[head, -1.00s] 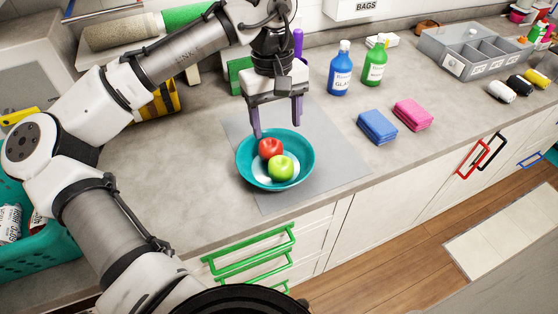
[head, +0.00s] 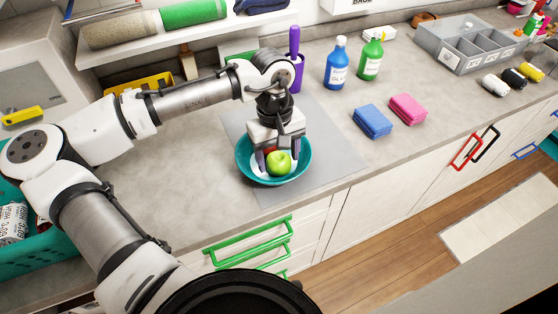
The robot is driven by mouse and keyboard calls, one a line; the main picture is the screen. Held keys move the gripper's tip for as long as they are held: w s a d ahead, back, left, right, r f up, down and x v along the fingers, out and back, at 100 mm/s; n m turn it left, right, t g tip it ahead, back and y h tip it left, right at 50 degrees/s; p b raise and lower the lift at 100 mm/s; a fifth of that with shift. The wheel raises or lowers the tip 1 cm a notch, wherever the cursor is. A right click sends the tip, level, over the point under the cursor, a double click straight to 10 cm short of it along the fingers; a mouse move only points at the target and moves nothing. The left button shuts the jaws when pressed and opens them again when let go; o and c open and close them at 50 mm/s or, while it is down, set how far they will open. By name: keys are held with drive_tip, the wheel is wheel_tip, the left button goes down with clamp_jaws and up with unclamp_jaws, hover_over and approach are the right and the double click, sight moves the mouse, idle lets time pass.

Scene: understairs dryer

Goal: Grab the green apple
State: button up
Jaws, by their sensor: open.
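The green apple (head: 279,162) lies in a teal bowl (head: 301,172) on a grey mat (head: 333,160) on the counter. A red apple (head: 268,151) lies behind it in the same bowl, mostly hidden by my gripper. My gripper (head: 279,160) points down over the bowl with its fingers open. One purple finger shows to the left of the green apple. The other finger is hard to make out near the apple's right side. I cannot tell whether either finger touches the apple.
Blue (head: 336,64) and green (head: 370,60) bottles stand behind the bowl. A grey divided box (head: 470,50) stands farther right. The counter left of the mat is clear.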

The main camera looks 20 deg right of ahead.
drive_tip(key=shift+c, duration=0.2)
drive_tip(key=c, duration=0.7)
drive_tip(key=shift+r, duration=0.1)
drive_tip(key=shift+c, duration=0.2)
